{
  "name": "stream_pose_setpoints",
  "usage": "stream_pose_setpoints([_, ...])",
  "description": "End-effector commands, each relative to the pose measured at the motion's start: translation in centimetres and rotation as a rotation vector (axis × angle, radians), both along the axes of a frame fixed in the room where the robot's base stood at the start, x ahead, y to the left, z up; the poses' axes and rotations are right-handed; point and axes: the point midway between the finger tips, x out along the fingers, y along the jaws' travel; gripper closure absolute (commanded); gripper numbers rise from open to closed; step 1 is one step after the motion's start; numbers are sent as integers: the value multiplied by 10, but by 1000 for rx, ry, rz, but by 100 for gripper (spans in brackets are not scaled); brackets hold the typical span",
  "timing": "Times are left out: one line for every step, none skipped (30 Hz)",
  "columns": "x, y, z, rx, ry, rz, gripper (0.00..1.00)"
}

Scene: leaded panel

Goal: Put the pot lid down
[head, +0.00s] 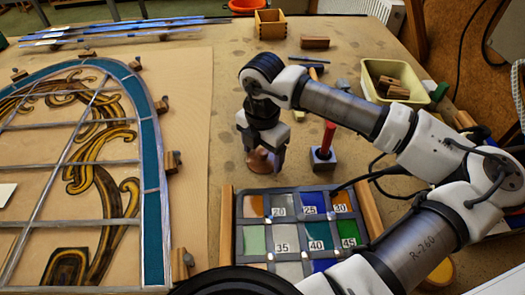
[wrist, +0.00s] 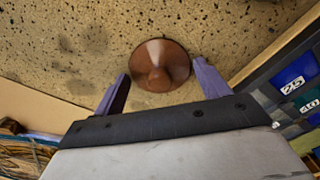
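The pot lid is a round, copper-brown disc with a raised centre. In the wrist view the lid (wrist: 160,65) appears flat on the speckled table, just beyond and between my fingertips. In the head view the lid (head: 260,163) shows under my gripper (head: 267,155), partly hidden by the fingers. In the wrist view my gripper (wrist: 160,72) has its two purple-grey fingers wide apart, one on each side of the lid's near part. I see no finger closed on the lid. Whether a finger touches its rim I cannot tell.
A tray of numbered glass samples (head: 283,238) lies just in front of the gripper. A red-handled tool on a block (head: 323,150) stands to the right. The leaded panel (head: 150,170) fills the left. A cream tub (head: 393,75) and wooden box (head: 270,24) stand farther back.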

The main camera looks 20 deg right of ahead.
Motion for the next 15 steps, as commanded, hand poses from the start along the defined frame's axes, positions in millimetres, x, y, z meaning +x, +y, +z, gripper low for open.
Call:
stream_pose_setpoints([0, 0, 1, 0, 0, 0, 19])
stream_pose_setpoints([0, 0, 1, 0, 0, 0, 15])
stream_pose_setpoints([0, 0, 1, 0, 0, 0, 9])
stream_pose_setpoints([0, 0, 1, 0, 0, 0, 8])
stream_pose_setpoints([0, 0, 1, 0, 0, 0, 8])
stream_pose_setpoints([0, 0, 1, 0, 0, 0, 8])
stream_pose_setpoints([0, 0, 1, 0, 0, 0, 8])
stream_pose_setpoints([0, 0, 1, 0, 0, 0, 8])
stream_pose_setpoints([0, 0, 1, 0, 0, 0, 8])
stream_pose_setpoints([0, 0, 1, 0, 0, 0, 8])
stream_pose_setpoints([0, 0, 1, 0, 0, 0, 8])
stream_pose_setpoints([0, 0, 2, 0, 0, 0, 8])
stream_pose_setpoints([0, 0, 2, 0, 0, 0, 8])
stream_pose_setpoints([0, 0, 4, 0, 0, 0, 8])
stream_pose_setpoints([0, 0, 6, 1, 1, 0, 8])
